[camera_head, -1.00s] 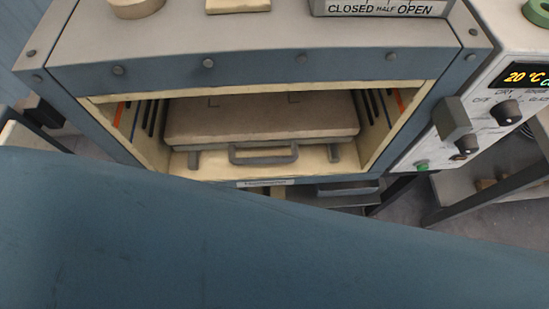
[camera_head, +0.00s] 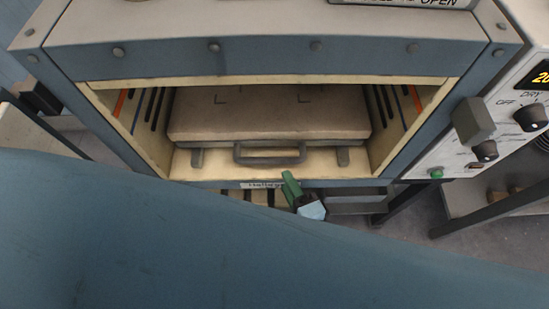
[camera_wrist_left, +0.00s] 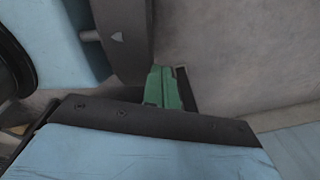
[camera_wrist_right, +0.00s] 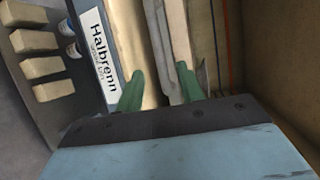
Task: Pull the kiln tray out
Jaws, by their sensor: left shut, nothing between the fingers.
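The kiln tray (camera_head: 270,118), a flat grey-brown slab with corner marks, lies inside the open kiln chamber. Its dark grey bar handle (camera_head: 270,160) faces the front opening, between two short grey feet. My right gripper (camera_head: 292,190) has green fingers and is by the front sill, just below and right of the handle. In the right wrist view (camera_wrist_right: 160,90) its two fingers are spread apart, with the cream sill and a grey bar showing between and beyond them. I cannot tell whether it touches the handle. My left gripper (camera_wrist_left: 163,90) is shut and empty, near a grey surface.
The blue kiln frame (camera_head: 265,60) surrounds the opening, with slotted cream side walls. A label (camera_head: 262,184) sits on the front sill. A control panel (camera_head: 500,125) with dark knobs stands at the right. Several cream blocks (camera_wrist_right: 40,65) show beside the label in the right wrist view.

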